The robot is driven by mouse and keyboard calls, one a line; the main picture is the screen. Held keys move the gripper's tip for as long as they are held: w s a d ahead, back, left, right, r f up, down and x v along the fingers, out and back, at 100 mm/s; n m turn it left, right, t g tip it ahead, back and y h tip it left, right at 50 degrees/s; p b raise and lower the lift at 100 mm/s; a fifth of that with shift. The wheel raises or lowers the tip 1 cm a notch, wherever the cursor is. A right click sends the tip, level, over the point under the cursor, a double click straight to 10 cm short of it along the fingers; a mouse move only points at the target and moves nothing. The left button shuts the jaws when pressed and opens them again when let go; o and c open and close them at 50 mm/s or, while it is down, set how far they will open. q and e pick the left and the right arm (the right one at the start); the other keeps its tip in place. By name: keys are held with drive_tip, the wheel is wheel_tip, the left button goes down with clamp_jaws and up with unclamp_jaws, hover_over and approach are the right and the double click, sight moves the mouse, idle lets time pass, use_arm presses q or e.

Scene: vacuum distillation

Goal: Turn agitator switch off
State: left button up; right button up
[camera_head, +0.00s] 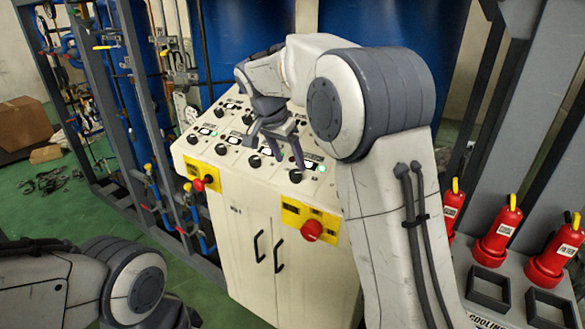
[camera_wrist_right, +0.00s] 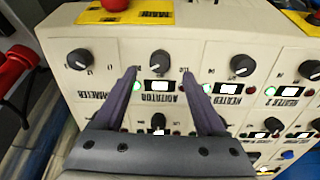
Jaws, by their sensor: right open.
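The agitator switch is a round black knob (camera_wrist_right: 160,60) on the cream control panel. The upside-down label AGITATOR (camera_wrist_right: 159,98) and a small lit display (camera_wrist_right: 159,86) sit below it in the right wrist view. In the head view the knob (camera_head: 255,161) is in the front row. My right gripper (camera_wrist_right: 160,74) is open, with its two grey fingers on either side of the knob and a gap to it on each side. In the head view my right gripper (camera_head: 275,153) points down at the panel. My left gripper is out of view.
Neighbouring knobs stand left (camera_wrist_right: 78,60) and right (camera_wrist_right: 242,65) of the agitator knob. Red buttons on yellow plates are on the cabinet front, one at right (camera_head: 312,230) and one at left (camera_head: 198,185). Blue tanks (camera_head: 243,40) stand behind the cabinet.

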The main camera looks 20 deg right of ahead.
sight(294, 173)
drive_tip(key=shift+p+x, duration=0.5)
drive_tip(key=shift+x, duration=2.15)
clamp_jaws()
